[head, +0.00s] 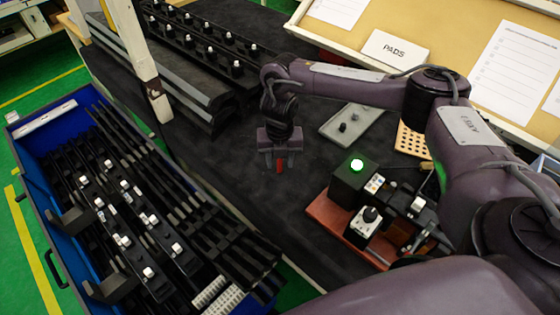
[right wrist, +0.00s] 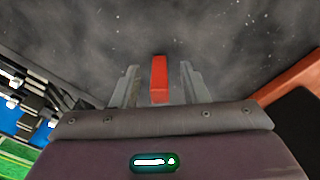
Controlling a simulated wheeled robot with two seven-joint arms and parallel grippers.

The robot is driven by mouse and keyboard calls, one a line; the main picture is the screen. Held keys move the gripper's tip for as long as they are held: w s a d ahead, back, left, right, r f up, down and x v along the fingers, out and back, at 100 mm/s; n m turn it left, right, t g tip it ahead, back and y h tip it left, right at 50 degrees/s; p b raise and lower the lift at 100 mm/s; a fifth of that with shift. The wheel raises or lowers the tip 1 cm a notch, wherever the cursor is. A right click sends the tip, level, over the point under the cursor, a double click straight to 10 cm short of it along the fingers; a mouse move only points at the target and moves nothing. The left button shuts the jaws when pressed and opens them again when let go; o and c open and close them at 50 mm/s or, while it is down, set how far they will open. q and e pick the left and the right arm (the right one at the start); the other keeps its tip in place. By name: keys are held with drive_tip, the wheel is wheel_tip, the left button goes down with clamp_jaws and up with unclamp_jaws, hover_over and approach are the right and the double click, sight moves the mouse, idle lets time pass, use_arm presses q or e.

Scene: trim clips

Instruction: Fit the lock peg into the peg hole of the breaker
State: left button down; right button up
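The lock peg, a small red piece (head: 280,167), is at the dark mat below my right gripper (head: 280,161). In the right wrist view the red peg (right wrist: 158,78) is between the two fingers of the right gripper (right wrist: 159,84), with a visible gap on each side. The gripper is open around it. On a reddish board (head: 325,217) stand a black box with a lit green lamp (head: 350,184) and a light grey unit with a black knob (head: 366,224). I cannot tell which part is the breaker, and no peg hole can be made out. My left gripper is not in view.
A blue crate (head: 36,170) with black trim strips and white clips stands at the left. A grey tray (head: 357,124) with small dark parts and a perforated tan block (head: 411,140) lie behind the board. A post (head: 137,60) rises at the upper left. The mat around the gripper is clear.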

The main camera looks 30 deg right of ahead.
drive_tip(key=shift+f, duration=0.55)
clamp_jaws()
